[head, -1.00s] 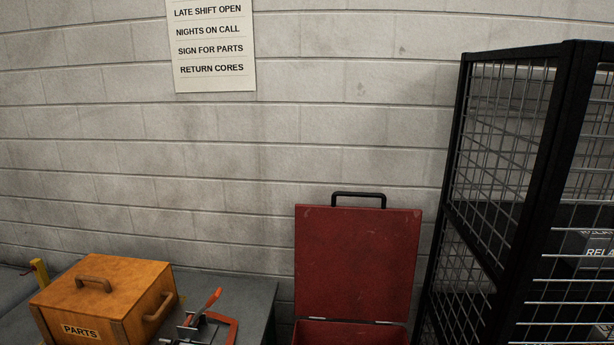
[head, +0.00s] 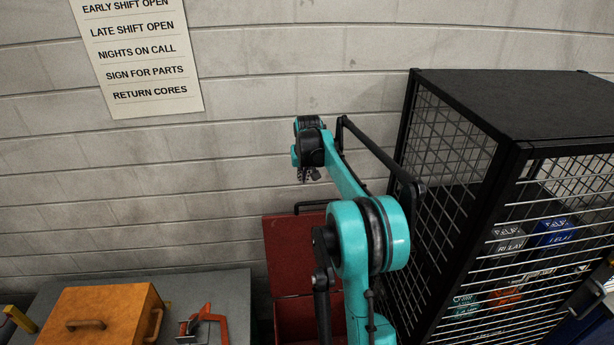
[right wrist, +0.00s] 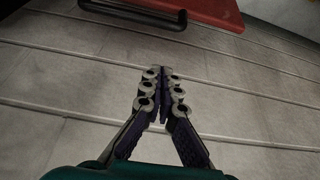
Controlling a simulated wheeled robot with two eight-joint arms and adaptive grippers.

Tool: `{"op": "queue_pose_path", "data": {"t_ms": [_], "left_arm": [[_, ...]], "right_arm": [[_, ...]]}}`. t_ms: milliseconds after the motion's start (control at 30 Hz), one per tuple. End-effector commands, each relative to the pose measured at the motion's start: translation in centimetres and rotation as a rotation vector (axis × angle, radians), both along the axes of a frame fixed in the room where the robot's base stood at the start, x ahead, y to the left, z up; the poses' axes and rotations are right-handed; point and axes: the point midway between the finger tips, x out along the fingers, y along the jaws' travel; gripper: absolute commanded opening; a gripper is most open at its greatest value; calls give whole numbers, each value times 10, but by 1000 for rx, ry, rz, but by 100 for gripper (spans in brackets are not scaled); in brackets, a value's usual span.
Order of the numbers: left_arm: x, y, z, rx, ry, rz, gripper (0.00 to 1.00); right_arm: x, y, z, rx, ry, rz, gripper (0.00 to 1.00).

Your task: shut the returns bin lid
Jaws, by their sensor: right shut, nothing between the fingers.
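The red returns bin lid (head: 285,245) stands open and upright against the wall, with a black handle (head: 312,204) on its top edge. The red bin body (head: 295,320) below it is partly hidden by my right arm. My right gripper (head: 308,176) is shut and empty, higher in the picture than the lid's top edge. In the right wrist view my right gripper (right wrist: 163,76) is shut, with the red lid (right wrist: 205,8) and its black handle (right wrist: 130,18) beyond the fingertips, apart from them. My left gripper is not in view.
A black mesh cage (head: 450,165) with several boxes stands right of the bin. At left, a grey bench (head: 225,290) holds a wooden box (head: 95,318) and an orange-handled clamp (head: 205,318). A sign (head: 140,60) hangs on the block wall.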

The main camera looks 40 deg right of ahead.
Motion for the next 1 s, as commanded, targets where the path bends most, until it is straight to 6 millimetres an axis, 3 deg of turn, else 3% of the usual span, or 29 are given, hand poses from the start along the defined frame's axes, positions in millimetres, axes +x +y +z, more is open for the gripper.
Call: {"op": "queue_pose_path", "data": {"t_ms": [33, 267, 733, 1000], "left_arm": [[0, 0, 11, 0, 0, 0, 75], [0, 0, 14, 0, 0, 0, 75], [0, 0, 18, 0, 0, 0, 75], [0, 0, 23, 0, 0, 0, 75]], "right_arm": [[3, -10, 6, 2, 3, -11, 0], [11, -23, -9, 5, 9, -22, 0], [42, -39, -90, 4, 8, -21, 0], [13, -23, -92, 4, 8, -21, 0]]}}
